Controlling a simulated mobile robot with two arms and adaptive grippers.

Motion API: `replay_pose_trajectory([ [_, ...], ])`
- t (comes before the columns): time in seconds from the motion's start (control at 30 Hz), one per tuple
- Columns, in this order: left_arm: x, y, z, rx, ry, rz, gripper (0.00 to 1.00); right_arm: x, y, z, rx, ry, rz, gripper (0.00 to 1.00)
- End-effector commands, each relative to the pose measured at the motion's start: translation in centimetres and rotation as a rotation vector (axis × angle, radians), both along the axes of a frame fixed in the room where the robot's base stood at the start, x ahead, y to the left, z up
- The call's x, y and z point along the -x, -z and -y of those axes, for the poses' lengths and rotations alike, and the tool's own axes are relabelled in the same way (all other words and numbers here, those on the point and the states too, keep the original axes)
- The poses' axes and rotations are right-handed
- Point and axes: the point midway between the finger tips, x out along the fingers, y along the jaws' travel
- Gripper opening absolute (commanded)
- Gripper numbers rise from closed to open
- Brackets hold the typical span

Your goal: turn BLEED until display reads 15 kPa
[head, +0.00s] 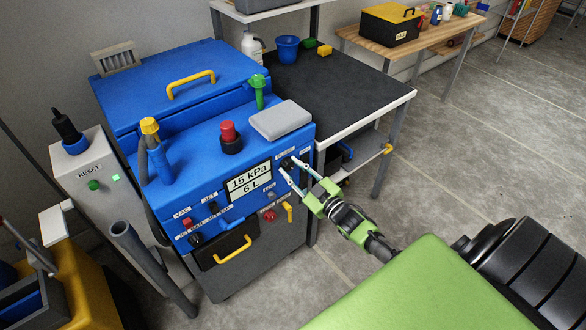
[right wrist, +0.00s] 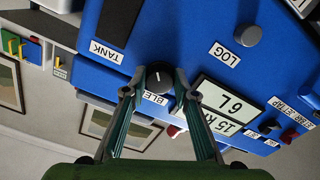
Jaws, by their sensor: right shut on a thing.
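The BLEED knob is a small black round knob with a white mark (right wrist: 159,78) on the blue machine's sloped front panel. In the right wrist view it sits between the fingertips of my right gripper (right wrist: 160,85), which is shut on it. In the head view my right gripper (head: 288,178) reaches the panel's right end from the right, and its fingers partly hide the knob. The display (head: 249,181) reads 15 kPa on top and 6 L below. It also shows upside down in the right wrist view (right wrist: 225,106). My left gripper is not in view.
The blue machine (head: 195,130) carries a red button (head: 228,131), a grey pad (head: 281,120) and a yellow-topped blue hose fitting (head: 158,155). A dark-topped bench (head: 330,85) stands behind right. Open floor lies to the right.

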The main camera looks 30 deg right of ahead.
Motion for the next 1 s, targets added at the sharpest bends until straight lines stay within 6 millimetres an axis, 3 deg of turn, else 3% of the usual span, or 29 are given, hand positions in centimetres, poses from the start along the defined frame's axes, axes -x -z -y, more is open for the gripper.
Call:
replay_pose_trajectory([
  [0.5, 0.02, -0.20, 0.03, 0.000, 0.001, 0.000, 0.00, 0.06, 0.17, -0.10, -0.300, 0.001, -0.026, 0.05],
  [1.0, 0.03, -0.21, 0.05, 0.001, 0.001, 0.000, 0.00, 0.06, 0.19, -0.12, -0.341, 0.000, -0.030, 0.05],
])
